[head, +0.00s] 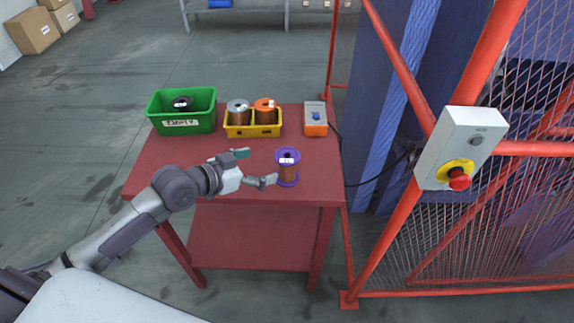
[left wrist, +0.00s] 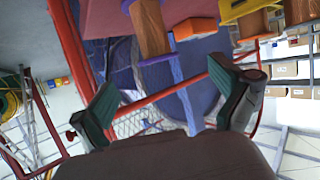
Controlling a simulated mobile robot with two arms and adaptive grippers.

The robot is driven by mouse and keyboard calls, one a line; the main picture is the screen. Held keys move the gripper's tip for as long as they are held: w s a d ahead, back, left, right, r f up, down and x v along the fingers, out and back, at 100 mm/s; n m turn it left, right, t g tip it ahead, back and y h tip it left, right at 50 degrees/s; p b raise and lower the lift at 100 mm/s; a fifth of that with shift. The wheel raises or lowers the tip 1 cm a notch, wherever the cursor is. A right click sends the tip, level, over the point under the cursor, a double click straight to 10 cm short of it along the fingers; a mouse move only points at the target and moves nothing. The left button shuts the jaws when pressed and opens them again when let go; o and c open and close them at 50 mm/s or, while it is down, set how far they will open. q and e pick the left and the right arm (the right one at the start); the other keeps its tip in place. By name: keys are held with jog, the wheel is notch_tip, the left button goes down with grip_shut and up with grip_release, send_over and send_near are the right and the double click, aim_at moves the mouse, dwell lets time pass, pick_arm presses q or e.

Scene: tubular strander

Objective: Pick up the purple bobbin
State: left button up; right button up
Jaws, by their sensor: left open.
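The purple bobbin (head: 288,172) stands upright near the front right of the red table (head: 225,188), with copper-coloured wire between its purple flanges and a white label on it. My left gripper (head: 256,168) is open and empty just left of the bobbin, its fingers pointing toward it. In the left wrist view the open fingers (left wrist: 168,100) show with green pads, and the bobbin (left wrist: 152,30) is at the top, beyond the fingertips and not between them. My right gripper is in neither view.
A green bin (head: 181,124) marked EMPTY holds a dark spool. A yellow bin (head: 252,130) holds two wire spools. An orange and grey device (head: 315,120) sits at the back right. A red mesh fence with an emergency-stop box (head: 459,148) stands right of the table.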

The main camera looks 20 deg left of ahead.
aim_at(281, 159)
pick_arm(q)
jog(key=x, duration=0.4)
jog(key=shift+s, duration=0.1)
jog(key=shift+w+d+p, duration=0.35)
jog(key=shift+w+p, duration=0.05)
jog(key=p+x, duration=0.1)
jog(key=x, duration=0.2)
jog(key=shift+w+d+f, duration=0.1)
jog(key=shift+w+d, duration=0.15)
jog(key=shift+d, duration=0.05)
jog(key=shift+w+d+f, duration=0.2)
jog(key=shift+w+f, duration=0.05)
jog(key=shift+w, duration=0.05)
jog(key=shift+c, duration=0.3)
jog(key=c, duration=1.3)
jog(key=shift+r, duration=0.1)
jog(key=shift+c, duration=0.8)
jog(key=shift+r, duration=0.1)
